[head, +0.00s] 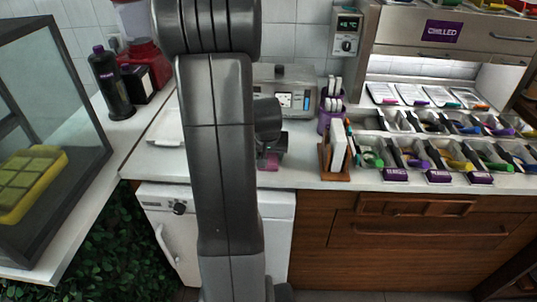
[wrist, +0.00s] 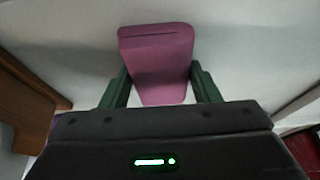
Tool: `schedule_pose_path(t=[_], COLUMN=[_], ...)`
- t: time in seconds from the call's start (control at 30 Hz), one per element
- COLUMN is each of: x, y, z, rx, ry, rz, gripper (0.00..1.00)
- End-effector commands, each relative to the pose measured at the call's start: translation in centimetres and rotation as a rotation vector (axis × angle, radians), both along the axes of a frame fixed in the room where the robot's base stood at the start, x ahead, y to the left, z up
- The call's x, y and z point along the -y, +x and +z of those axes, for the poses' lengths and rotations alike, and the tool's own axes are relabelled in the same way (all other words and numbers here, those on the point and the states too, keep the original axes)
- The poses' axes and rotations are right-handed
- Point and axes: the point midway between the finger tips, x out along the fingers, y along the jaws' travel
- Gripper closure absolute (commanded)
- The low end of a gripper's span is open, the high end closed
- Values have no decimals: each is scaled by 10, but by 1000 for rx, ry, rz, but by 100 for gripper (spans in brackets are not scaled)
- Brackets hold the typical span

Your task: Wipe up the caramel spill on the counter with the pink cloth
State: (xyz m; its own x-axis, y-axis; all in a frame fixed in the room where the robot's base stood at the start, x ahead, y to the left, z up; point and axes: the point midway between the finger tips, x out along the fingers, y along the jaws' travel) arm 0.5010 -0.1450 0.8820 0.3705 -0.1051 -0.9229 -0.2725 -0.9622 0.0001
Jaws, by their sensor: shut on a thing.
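The pink cloth (wrist: 157,52) is a thick, folded pad between the two green fingers of my gripper (wrist: 158,78) in the wrist view. My gripper is shut on it. In the head view my gripper (head: 270,148) is over the white counter (head: 300,178), just right of my arm, and a small pink part of the cloth (head: 268,163) shows below it. Whether the cloth touches the counter I cannot tell. No caramel spill shows in either view; my arm and gripper hide part of the counter.
A wooden holder (head: 334,164) with white cards and a purple cup (head: 329,118) stand right of my gripper. A chilled topping station (head: 440,150) with several utensils lies farther right. A white tray (head: 167,127) is left of my arm. A glass case (head: 50,140) stands far left.

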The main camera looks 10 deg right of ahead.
Motion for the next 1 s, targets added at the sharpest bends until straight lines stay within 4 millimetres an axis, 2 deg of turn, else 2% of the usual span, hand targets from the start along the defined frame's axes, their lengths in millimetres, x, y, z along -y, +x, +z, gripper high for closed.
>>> schedule_pose_path(t=[0.07, 0.1, 0.7, 1.0], x=[0, -1, -2, -2], y=[0, 0, 5, 5], z=[11, 23, 75, 80], rx=[-3, 0, -3, -3], ry=[0, 1, 1, 1], rz=[1, 1, 4, 4], gripper=[62, 62, 62, 62])
